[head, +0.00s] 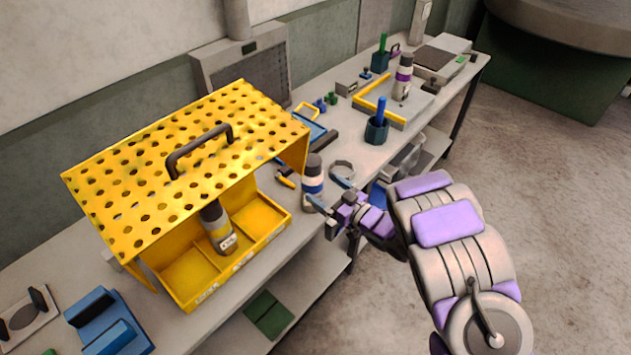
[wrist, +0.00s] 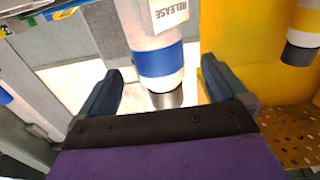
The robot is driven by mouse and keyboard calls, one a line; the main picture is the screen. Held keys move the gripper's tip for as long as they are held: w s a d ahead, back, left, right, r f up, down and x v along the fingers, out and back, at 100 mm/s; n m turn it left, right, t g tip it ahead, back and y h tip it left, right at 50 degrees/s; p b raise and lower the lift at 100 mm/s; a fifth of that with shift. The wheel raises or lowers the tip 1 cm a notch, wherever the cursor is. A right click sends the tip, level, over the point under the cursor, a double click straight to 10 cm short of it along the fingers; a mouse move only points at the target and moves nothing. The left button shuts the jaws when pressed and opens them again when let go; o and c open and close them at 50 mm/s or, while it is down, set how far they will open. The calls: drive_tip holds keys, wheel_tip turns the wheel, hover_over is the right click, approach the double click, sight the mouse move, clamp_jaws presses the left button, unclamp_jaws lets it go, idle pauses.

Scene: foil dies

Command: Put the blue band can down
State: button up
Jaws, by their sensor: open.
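The blue band can (head: 312,172) stands upright on the grey bench, just right of the yellow rack. It is white with a dark top and a blue band. In the wrist view the blue band can (wrist: 158,60) sits between my fingers, with a "RELEASE" label on it. My gripper (head: 330,192) is at the can's near right side. In the wrist view my gripper (wrist: 163,88) is open, with a gap showing between the can and each finger.
A yellow rack (head: 264,105) with a perforated top and handle stands left, a dark-topped can (head: 217,228) in its tray. A grey ring clamp (head: 343,168) and a pot with a blue handle (head: 377,128) are behind. A purple band can (head: 404,75) stands farther back.

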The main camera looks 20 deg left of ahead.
drive_tip(key=v, duration=0.6)
drive_tip(key=shift+s+d+p, duration=0.15)
drive_tip(key=shift+d+p, duration=0.05)
drive_tip(key=shift+p, duration=0.15)
